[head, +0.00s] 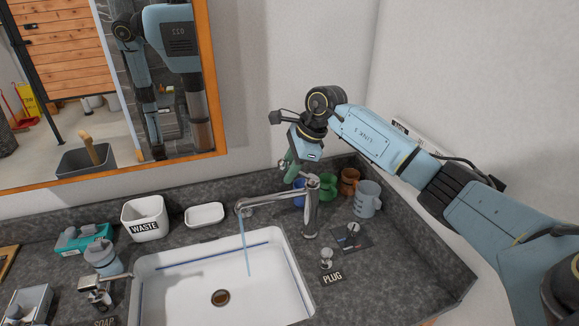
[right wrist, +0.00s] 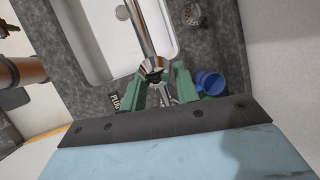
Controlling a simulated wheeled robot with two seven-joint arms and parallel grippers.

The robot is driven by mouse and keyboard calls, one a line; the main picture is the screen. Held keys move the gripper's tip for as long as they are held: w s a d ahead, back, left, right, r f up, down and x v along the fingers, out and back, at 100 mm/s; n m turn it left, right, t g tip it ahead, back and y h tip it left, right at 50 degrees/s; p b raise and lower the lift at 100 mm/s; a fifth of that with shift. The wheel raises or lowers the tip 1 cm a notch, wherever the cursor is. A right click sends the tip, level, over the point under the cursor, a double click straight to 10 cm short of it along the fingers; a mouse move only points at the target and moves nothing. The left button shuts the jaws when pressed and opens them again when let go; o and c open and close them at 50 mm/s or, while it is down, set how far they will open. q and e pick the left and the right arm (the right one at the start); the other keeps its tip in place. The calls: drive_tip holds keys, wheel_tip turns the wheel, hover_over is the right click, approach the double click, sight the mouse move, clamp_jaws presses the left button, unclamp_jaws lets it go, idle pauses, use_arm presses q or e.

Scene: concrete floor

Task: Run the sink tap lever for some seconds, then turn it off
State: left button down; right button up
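The chrome sink tap (head: 310,210) stands behind the white sink (head: 140,287), its spout reaching left over the basin. A blue stream of water (head: 245,250) falls from the spout, so the tap is running. My right gripper (head: 291,165) is just above and behind the tap's top, pointing down. In the right wrist view its green fingers (right wrist: 160,76) are apart, with the tap's top (right wrist: 151,68) showing between them. I cannot tell whether a finger touches the lever, which is mostly hidden in the head view. My left gripper is not in view.
Several mugs, including a brown one (head: 349,182) and a grey-blue one (head: 367,200), stand right of the tap. A PLUG label (head: 332,279) lies by the sink's right rim. A WASTE bin (head: 145,218), white dish (head: 204,214) and soap dispenser (head: 97,291) are left. A mirror (head: 215,80) hangs behind.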

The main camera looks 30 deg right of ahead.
drive_tip(key=shift+c, duration=0.3)
clamp_jaws()
drive_tip(key=shift+a, duration=0.1)
drive_tip(key=shift+w+a+f+h, duration=0.1)
drive_tip(key=shift+a+h, duration=0.05)
drive_tip(key=shift+h, duration=0.15)
drive_tip(key=shift+o, duration=0.3)
unclamp_jaws()
drive_tip(key=shift+w, duration=0.1)
drive_tip(key=shift+a, duration=0.2)
drive_tip(key=shift+d, duration=0.15)
